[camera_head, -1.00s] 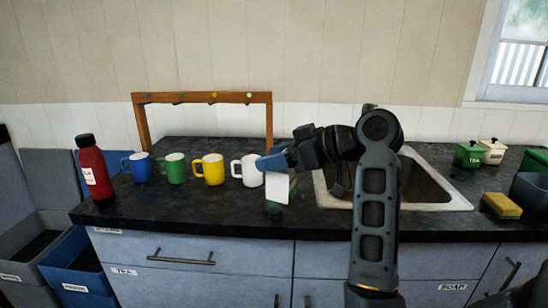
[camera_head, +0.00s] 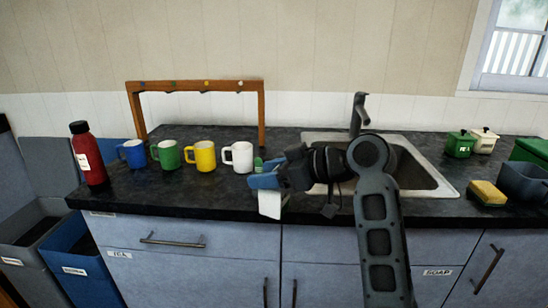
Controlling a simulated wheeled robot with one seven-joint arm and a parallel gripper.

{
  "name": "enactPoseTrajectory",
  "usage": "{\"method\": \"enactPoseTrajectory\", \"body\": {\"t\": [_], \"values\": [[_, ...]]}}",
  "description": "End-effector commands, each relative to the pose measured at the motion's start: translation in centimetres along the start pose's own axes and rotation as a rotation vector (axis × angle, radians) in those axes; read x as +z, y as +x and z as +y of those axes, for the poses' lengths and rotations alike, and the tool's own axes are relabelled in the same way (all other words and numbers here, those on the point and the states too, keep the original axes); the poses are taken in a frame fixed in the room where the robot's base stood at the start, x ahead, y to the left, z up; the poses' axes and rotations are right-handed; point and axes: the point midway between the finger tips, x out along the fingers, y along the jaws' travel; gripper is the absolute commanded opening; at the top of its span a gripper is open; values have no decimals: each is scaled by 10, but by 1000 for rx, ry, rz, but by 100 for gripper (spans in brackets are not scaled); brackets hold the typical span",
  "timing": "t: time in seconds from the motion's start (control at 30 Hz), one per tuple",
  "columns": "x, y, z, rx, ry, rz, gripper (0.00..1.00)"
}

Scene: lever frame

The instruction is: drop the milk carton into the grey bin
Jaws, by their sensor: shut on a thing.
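My gripper (camera_head: 264,181), with blue fingers, is shut on the milk carton (camera_head: 270,204). The carton's white part shows below the fingers, and a green part shows just above them. The fingers hide its middle. It is held in front of the counter's front edge, right of the white mug. The grey bin (camera_head: 22,268) stands on the floor at the far left, with its lid raised and a small label on its front. It is well away from my gripper.
A blue bin (camera_head: 80,270) stands beside the grey bin, also open. A red bottle (camera_head: 90,160) stands at the counter's left end. Blue, green, yellow and white mugs (camera_head: 237,157) stand in a row before a wooden frame (camera_head: 195,87). The sink (camera_head: 425,180) is behind my arm.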

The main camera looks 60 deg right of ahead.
Motion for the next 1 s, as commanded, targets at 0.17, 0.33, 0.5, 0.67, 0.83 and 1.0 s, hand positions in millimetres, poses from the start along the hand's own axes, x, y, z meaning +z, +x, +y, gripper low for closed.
{"method": "enactPoseTrajectory", "body": {"t": [0.17,0.33,0.5,0.67,0.83,1.0], "values": [[37,20,-26,1,5,-9,27],[96,53,-66,10,13,-15,27],[163,92,-114,29,18,-14,27],[224,130,-157,46,23,-10,27],[275,160,-192,63,27,-6,27],[309,182,-215,76,31,-3,27]]}}
